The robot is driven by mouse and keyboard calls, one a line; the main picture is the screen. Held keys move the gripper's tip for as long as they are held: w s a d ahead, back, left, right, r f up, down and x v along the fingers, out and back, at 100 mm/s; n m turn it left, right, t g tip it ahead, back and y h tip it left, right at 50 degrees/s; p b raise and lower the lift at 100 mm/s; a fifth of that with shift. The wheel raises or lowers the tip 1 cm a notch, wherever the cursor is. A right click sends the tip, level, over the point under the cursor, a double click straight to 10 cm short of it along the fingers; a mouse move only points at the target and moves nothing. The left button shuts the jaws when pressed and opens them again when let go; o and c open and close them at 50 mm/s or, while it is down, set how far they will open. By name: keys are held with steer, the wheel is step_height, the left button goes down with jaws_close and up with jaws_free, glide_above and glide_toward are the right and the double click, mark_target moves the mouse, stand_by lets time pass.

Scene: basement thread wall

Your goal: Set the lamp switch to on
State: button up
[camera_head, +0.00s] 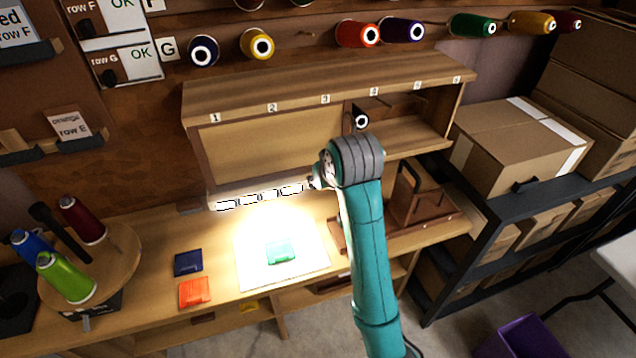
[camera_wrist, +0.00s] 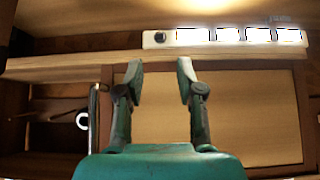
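The lamp is a white strip (camera_head: 260,196) under the shelf unit, with several segments glowing brightly. It also shows along the top of the wrist view (camera_wrist: 225,35). A small dark round knob, which looks like the lamp switch (camera_wrist: 159,37), sits at the strip's left end in the wrist view. I cannot tell its setting from the knob itself. My gripper (camera_wrist: 160,74) is open and empty, its two fingertips apart and just below the knob in the wrist view, with no contact visible. In the head view my arm's wrist hides the gripper and the switch.
A white mat (camera_head: 308,264) with a green card (camera_head: 281,251) lies brightly lit on the bench. Blue and orange cards lie beside it. Thread spools stand on a round stand (camera_head: 125,258) at left. Cardboard boxes (camera_head: 520,140) fill the right rack.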

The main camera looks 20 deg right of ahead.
steer(key=v, duration=0.3)
steer(key=shift+s+r, duration=0.15)
steer(key=shift+r, duration=0.05)
steer(key=shift+f, duration=0.1)
